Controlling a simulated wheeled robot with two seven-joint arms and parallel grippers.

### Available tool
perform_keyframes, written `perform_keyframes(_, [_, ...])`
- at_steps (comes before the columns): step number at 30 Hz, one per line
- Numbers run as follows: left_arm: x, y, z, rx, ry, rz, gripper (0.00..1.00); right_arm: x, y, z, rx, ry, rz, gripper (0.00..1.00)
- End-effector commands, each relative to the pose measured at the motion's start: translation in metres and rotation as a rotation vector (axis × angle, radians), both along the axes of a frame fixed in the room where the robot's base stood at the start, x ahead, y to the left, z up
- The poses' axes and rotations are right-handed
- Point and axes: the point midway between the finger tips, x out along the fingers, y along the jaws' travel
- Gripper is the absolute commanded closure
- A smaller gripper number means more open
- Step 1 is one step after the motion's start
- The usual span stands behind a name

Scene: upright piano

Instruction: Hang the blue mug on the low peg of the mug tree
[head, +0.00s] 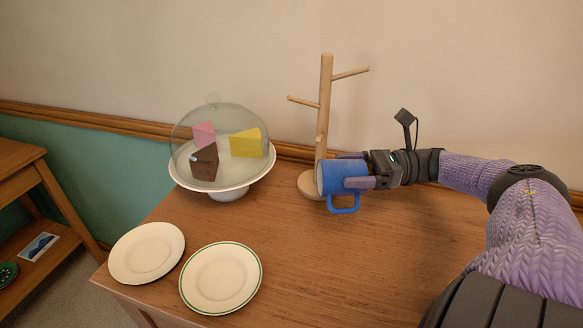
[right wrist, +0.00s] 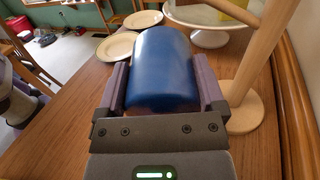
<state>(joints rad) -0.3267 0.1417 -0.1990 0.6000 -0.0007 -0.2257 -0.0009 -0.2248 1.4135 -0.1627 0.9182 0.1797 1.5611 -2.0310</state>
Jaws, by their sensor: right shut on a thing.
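The blue mug (head: 340,176) is held on its side in my right gripper (head: 356,170), with its handle hanging down. In the right wrist view the mug (right wrist: 161,70) sits between both fingers. The wooden mug tree (head: 324,110) stands upright at the back of the table, just behind and left of the mug. Two pegs show high on its post. A lower peg (head: 320,139) points towards the camera just above the mug's left end. The tree's post and base (right wrist: 242,105) show right of the mug in the right wrist view. My left gripper is not in view.
A cake stand (head: 230,192) with a clear dome over several cake slices stands left of the tree. Two plates (head: 147,253) (head: 221,279) lie at the table's front left. The wall is close behind the tree. The table's middle is clear.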

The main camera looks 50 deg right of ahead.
Motion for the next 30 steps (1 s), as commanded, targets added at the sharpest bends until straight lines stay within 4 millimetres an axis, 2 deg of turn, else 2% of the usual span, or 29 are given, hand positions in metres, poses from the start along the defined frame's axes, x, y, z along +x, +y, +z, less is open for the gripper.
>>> perform_keyframes(6, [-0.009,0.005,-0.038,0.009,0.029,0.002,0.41,0.042,0.049,-0.044,0.002,0.002,0.006,1.00])
perform_keyframes(9, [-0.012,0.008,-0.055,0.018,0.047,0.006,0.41,0.057,0.066,-0.055,0.001,0.002,0.004,1.00])
perform_keyframes(12, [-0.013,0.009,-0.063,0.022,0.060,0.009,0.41,0.066,0.076,-0.059,0.001,0.002,0.002,1.00])
perform_keyframes(15, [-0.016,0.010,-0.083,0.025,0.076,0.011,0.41,0.078,0.090,-0.072,0.001,0.002,0.004,1.00])
perform_keyframes(17, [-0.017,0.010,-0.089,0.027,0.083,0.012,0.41,0.083,0.096,-0.076,0.003,0.002,0.002,1.00])
perform_keyframes(24, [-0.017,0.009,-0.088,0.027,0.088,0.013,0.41,0.086,0.100,-0.072,0.000,0.001,0.001,1.00])
perform_keyframes(25, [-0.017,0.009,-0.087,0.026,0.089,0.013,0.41,0.086,0.100,-0.073,-0.001,0.002,0.000,0.08])
perform_keyframes(26, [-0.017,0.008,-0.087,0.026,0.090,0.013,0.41,0.086,0.100,-0.073,-0.001,0.002,0.000,0.01])
perform_keyframes(30, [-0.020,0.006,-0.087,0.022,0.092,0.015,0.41,0.086,0.100,-0.072,0.000,0.001,0.000,0.00])
